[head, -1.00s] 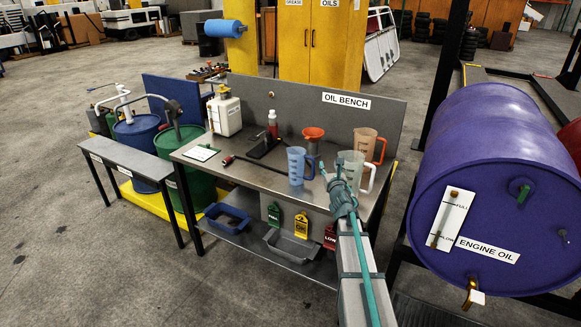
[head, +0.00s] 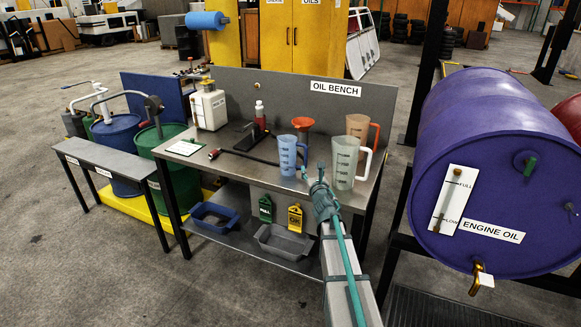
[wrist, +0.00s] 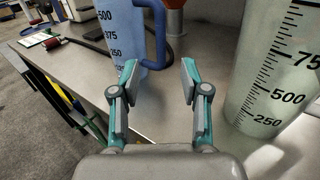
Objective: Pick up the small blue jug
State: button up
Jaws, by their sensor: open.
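The small blue jug (head: 288,156) stands upright on the oil bench, with dark measuring marks and a handle on its right side. In the wrist view the blue jug (wrist: 122,32) stands just beyond the left fingertip, its top cut off by the frame. My gripper (head: 314,172) is over the front part of the bench top, in front of and slightly right of the jug. In the wrist view my gripper (wrist: 158,80) is open, with nothing between its fingers.
A larger clear jug (head: 344,162) stands close on the right, with an orange jug (head: 362,132) behind it. A red funnel (head: 303,124) is behind the blue jug. A dark hose tool (head: 245,157) lies left on the bench top (head: 215,161).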

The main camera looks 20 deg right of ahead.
aim_at(306, 160)
jog(key=shift+f, duration=0.45)
jog(key=x, duration=0.5)
jog(key=shift+r+p, duration=0.1)
jog(key=shift+p, duration=0.25)
jog(key=shift+p+x, duration=0.7)
jog(key=shift+x, duration=2.2)
jog(key=shift+f, duration=0.2)
grip_shut()
